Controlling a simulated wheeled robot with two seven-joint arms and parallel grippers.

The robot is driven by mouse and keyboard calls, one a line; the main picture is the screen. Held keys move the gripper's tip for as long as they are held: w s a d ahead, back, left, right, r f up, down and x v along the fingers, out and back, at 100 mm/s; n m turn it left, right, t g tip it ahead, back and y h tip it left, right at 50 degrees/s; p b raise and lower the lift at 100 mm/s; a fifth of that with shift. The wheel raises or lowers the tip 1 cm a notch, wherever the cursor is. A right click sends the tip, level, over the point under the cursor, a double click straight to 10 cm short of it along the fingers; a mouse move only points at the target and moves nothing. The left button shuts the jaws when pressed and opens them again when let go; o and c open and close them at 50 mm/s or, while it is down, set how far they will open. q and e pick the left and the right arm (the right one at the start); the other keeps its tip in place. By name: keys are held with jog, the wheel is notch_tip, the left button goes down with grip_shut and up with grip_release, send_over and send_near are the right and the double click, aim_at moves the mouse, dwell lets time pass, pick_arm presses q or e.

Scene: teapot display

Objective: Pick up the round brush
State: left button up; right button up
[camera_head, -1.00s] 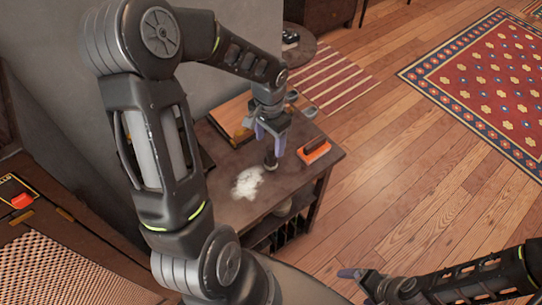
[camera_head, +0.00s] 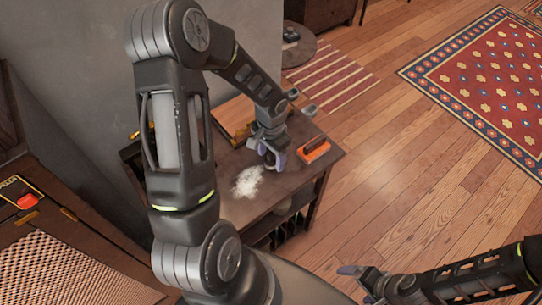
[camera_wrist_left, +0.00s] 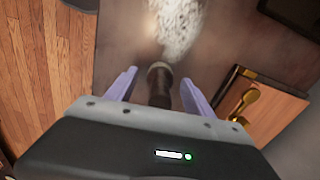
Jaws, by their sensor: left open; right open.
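The round brush (camera_wrist_left: 158,88), with a dark handle and a paler round end, shows between the two lavender fingers of my left gripper (camera_wrist_left: 158,78) in the left wrist view. Gaps show on both sides of it, so the fingers are open and not clamped on it. In the head view my left gripper (camera_head: 267,155) is low over the dark table (camera_head: 230,210), and its fingers mostly hide the brush. My right gripper (camera_head: 362,280) is open and empty at the lower right, away from the table.
White powder (camera_head: 248,181) lies on the table beside my left gripper. An orange-red brush-like block (camera_head: 314,149) lies near the right edge. A wooden board or box (camera_head: 234,116) is at the back, with brass-coloured pieces (camera_wrist_left: 245,102) on it.

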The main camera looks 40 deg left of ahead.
pick_arm(q)
jog(key=shift+f, duration=0.1)
jog(key=shift+c, duration=0.4)
grip_shut()
dwell(0.6)
